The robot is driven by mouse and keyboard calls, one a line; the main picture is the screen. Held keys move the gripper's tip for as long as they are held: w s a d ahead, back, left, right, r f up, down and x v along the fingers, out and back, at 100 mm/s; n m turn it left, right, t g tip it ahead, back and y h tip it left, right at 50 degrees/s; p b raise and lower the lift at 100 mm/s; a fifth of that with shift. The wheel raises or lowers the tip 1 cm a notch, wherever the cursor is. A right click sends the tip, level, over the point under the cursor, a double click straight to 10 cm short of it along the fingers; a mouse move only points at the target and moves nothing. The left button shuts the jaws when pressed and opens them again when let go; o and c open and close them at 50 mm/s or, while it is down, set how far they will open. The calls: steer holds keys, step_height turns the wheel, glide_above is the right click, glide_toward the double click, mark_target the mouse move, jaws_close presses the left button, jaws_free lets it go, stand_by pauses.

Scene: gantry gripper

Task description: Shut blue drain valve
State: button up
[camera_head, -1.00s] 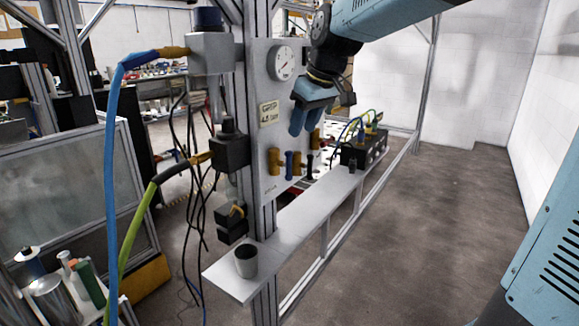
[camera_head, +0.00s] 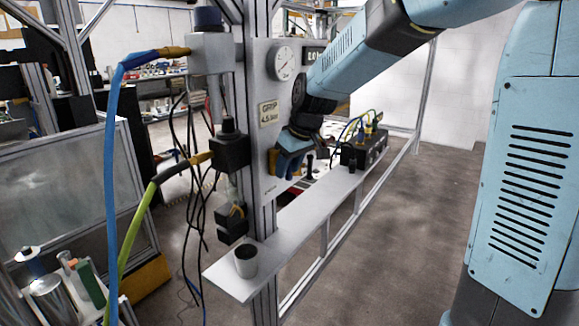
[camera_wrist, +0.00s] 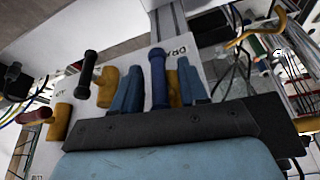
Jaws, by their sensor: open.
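The blue drain valve shows in the wrist view as a dark blue lever (camera_wrist: 157,78) on a brass body (camera_wrist: 173,88), beside panel lettering starting "DRA". My gripper (camera_wrist: 160,68) is open, with one light-blue finger on each side of the lever. The lever stands between the fingers; I cannot tell whether either touches it. In the head view my gripper (camera_head: 288,163) is low against the grey panel (camera_head: 268,185) and hides the blue lever. A brass part (camera_head: 272,160) shows at its left.
A black-handled valve (camera_wrist: 86,75) and a red-handled valve (camera_wrist: 38,117) sit beside the blue one. Below the panel runs a grey shelf (camera_head: 290,225) with a cup (camera_head: 246,262) and a black connector box (camera_head: 362,152). A gauge (camera_head: 284,62) is above.

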steer(key=shift+c, duration=0.4)
jaws_close()
steer(key=g+y, duration=0.2)
steer(key=g, duration=0.1)
steer(key=shift+w+m+y, duration=0.1)
steer(key=shift+m+y, duration=0.2)
steer(key=shift+m, duration=0.1)
steer(key=g+y, duration=0.2)
steer(key=shift+d+f+m+g, duration=0.1)
steer(key=shift+m+g, duration=0.2)
steer(key=shift+m, duration=0.1)
steer(key=m+g+y, duration=0.1)
steer(key=g+y, duration=0.1)
steer(key=y, duration=0.1)
steer(key=shift+g, duration=0.4)
steer(key=shift+m+g+y, duration=0.4)
steer(key=shift+g+y, duration=0.5)
steer(key=shift+y, duration=0.1)
